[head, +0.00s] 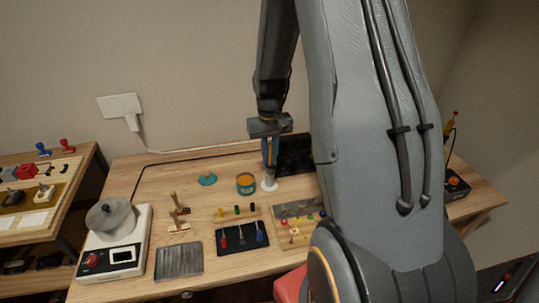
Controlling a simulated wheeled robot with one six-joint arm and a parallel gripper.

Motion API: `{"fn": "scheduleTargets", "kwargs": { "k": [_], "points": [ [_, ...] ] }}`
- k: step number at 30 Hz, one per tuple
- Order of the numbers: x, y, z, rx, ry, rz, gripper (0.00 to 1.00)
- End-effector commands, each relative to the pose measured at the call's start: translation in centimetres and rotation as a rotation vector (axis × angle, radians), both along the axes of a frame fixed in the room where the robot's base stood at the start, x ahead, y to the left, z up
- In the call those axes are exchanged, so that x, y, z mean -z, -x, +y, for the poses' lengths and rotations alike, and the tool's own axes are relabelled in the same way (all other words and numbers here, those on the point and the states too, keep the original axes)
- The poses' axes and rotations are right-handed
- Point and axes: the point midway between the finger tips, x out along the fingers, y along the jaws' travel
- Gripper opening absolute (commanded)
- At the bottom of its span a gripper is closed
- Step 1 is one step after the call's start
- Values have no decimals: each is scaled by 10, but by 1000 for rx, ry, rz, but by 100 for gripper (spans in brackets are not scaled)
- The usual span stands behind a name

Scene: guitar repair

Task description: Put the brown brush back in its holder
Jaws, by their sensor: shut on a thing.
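My gripper (270,161) points down over the back middle of the workbench. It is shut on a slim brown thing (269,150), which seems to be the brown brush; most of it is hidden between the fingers. Just below it is a small white round piece (269,186) on the table; I cannot tell if the held thing touches it. Left of the gripper stands an open teal can (246,185) with orange contents. Two small wooden pieces with upright brown parts (179,228) stand farther left. I cannot tell which thing is the brush's holder.
A teal lid (207,179) lies left of the can. In front are a wooden rack with coloured knobs (238,214), a dark tray of screwdrivers (242,238), a grey ribbed plate (179,262) and a white scale (117,250). My arm hides the bench's right part.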

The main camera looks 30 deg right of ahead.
Motion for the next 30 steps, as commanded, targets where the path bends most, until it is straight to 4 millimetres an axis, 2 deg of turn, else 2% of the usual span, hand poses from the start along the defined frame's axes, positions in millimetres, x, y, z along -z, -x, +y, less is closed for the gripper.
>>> {"fn": "scheduleTargets", "kwargs": {
  "k": [30],
  "points": [
    [11, -1, 0, 0, 0, -1, 0]
  ]
}}
